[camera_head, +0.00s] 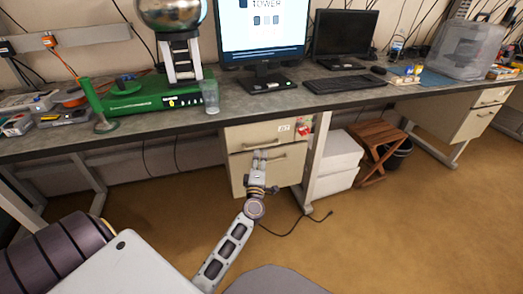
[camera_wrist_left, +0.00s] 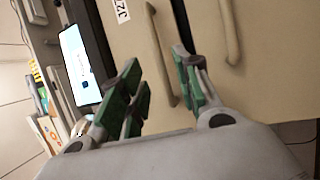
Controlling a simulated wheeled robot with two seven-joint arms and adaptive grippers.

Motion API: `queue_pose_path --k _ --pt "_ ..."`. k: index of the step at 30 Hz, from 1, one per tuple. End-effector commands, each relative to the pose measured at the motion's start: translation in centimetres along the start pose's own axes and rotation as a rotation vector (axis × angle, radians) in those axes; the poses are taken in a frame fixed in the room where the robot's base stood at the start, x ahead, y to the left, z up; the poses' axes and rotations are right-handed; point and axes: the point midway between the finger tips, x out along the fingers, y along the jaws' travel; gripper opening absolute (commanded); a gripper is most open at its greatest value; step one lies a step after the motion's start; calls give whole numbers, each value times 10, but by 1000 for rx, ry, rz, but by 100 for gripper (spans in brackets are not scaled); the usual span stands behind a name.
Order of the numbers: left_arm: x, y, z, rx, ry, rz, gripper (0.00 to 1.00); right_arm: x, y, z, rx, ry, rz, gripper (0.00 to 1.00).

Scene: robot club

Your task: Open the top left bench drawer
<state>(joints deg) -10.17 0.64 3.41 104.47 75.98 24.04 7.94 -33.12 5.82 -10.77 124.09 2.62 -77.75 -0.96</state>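My left gripper (camera_head: 260,153) is in front of the drawers near the top handle. Its green-padded fingers (camera_wrist_left: 158,62) are apart; contact with the handle cannot be told. My right gripper is not in view.
The grey bench top (camera_head: 300,97) carries a monitor (camera_head: 262,30), a keyboard (camera_head: 345,84) and a green-based globe device (camera_head: 150,92). White boxes (camera_head: 338,155) and a wooden stool (camera_head: 375,145) stand right of the drawers. A cable (camera_head: 298,226) lies on otherwise open floor.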

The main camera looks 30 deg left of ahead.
Motion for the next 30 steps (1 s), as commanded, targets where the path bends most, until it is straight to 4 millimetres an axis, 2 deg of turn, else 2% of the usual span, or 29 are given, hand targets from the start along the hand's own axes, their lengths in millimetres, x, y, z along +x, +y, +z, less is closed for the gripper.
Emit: queue_pose_path --k 18,30 --pt "49 0 0 0 -1 1 33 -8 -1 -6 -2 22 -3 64" --pt "54 0 0 0 -1 0 33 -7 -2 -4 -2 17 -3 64"
